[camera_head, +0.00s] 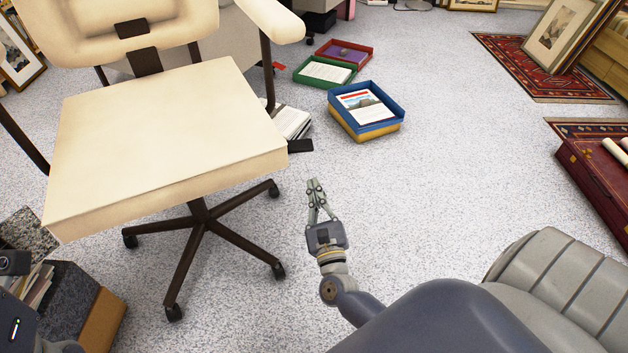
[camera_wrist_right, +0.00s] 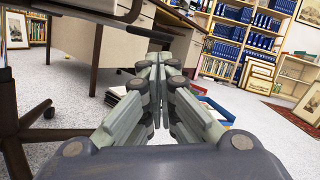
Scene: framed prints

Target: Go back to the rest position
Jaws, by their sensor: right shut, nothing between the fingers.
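My right gripper (camera_head: 313,184) is shut and empty, held in front of me over the speckled carpet, just right of the cream office chair (camera_head: 170,125). In the right wrist view its fingers (camera_wrist_right: 157,65) meet at the tips with nothing between them. At the lower left edge of the head view a dark part of my left side shows, but the fingers of my left gripper cannot be seen.
Blue (camera_head: 385,100), green (camera_head: 318,72) and red (camera_head: 345,50) trays lie ahead on the floor. A red chest (camera_head: 592,190) and a grey ribbed seat (camera_head: 565,285) stand at the right. A grey box (camera_head: 68,295) stands lower left. Carpet right of the gripper is clear.

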